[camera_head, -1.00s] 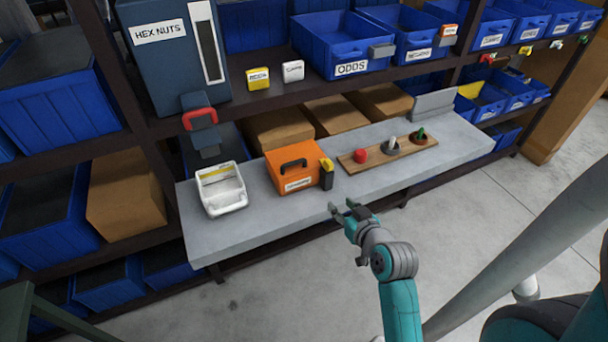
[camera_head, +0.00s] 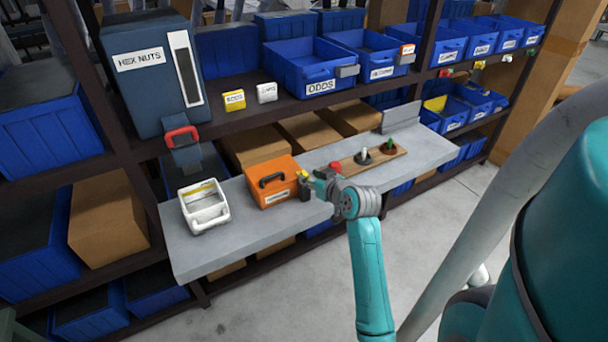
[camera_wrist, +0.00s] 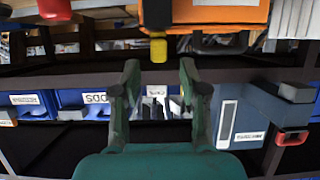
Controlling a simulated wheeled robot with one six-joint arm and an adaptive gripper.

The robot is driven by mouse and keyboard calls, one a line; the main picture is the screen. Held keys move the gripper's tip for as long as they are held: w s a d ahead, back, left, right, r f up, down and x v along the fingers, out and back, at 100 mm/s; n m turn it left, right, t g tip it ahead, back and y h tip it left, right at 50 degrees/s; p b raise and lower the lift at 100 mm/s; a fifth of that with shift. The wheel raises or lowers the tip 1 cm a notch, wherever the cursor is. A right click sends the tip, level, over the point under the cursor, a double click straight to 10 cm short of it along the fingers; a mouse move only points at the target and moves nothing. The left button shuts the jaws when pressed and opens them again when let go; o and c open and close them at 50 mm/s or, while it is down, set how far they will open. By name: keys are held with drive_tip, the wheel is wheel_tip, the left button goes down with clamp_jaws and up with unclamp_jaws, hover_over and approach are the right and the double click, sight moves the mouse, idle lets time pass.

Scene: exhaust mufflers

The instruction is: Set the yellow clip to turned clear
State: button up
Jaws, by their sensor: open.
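An orange case (camera_head: 270,183) with a black handle stands on the grey bench. At its right end is the yellow clip (camera_head: 302,175) on a dark block. In the head view my gripper (camera_head: 311,181) is right beside the clip and partly covers it. In the wrist view, which looks upside down, the yellow clip (camera_wrist: 158,48) lies just beyond the two fingertips, roughly centred on the gap of my gripper (camera_wrist: 160,72). The jaws are open with nothing between them. The orange case (camera_wrist: 220,12) is at the top there. I cannot tell whether a finger touches the clip.
A white open container (camera_head: 205,212) stands left of the case. A wooden board (camera_head: 372,160) with a red button (camera_head: 335,167) and two toggles lies to the right, close to my gripper. The shelf above holds blue bins (camera_head: 318,72) and a HEX NUTS cabinet.

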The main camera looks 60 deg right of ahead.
sight(306, 174)
drive_tip(key=shift+x, duration=2.25)
clamp_jaws()
